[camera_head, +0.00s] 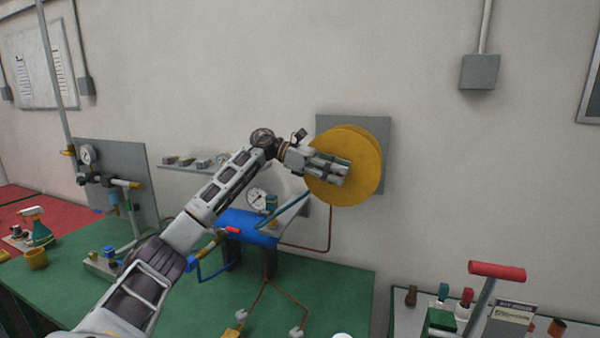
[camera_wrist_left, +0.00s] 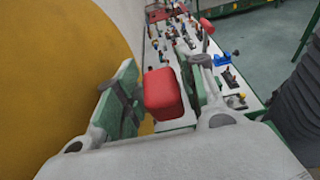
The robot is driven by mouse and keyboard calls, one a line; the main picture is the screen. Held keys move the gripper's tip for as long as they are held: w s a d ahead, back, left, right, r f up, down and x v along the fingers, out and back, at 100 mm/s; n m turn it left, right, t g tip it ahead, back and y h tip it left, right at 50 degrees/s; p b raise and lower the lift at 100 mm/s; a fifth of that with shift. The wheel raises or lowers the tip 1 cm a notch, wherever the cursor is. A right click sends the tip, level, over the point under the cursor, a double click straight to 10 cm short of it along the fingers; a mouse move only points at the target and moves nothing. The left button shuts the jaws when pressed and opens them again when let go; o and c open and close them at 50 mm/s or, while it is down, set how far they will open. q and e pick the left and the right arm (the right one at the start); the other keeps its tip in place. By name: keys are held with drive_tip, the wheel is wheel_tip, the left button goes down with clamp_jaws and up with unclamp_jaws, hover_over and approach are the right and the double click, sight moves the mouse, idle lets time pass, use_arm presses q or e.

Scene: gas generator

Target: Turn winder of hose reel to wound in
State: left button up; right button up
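The hose reel (camera_head: 367,165) is a large yellow disc on a grey wall plate. It also fills the left of the left wrist view (camera_wrist_left: 50,80). My left gripper (camera_head: 343,170) is in front of the reel's face. In the left wrist view, a red block (camera_wrist_left: 163,93), seemingly the winder's handle, sits between the two fingers of my left gripper (camera_wrist_left: 162,90). The rest of the winder is hidden behind the gripper. My right gripper is not in view.
A green bench (camera_head: 330,300) stands below the reel, with a blue tank (camera_head: 248,228) and gauge under my left arm. A grey bench (camera_head: 400,318) at lower right bears a red-handled lever (camera_head: 497,270) and small items.

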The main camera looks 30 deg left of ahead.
use_arm(q)
drive_tip(key=shift+a+f+t+h+b, duration=0.15)
drive_tip(key=shift+t+h+b, duration=0.15)
drive_tip(key=shift+h+b, duration=1.4)
drive_tip(key=v, duration=1)
drive_tip(key=shift+r+y+b, duration=0.3)
drive_tip(key=shift+r+b, duration=0.1)
drive_tip(key=shift+r, duration=0.05)
drive_tip(key=shift+a, duration=0.1)
drive_tip(key=shift+o, duration=0.4)
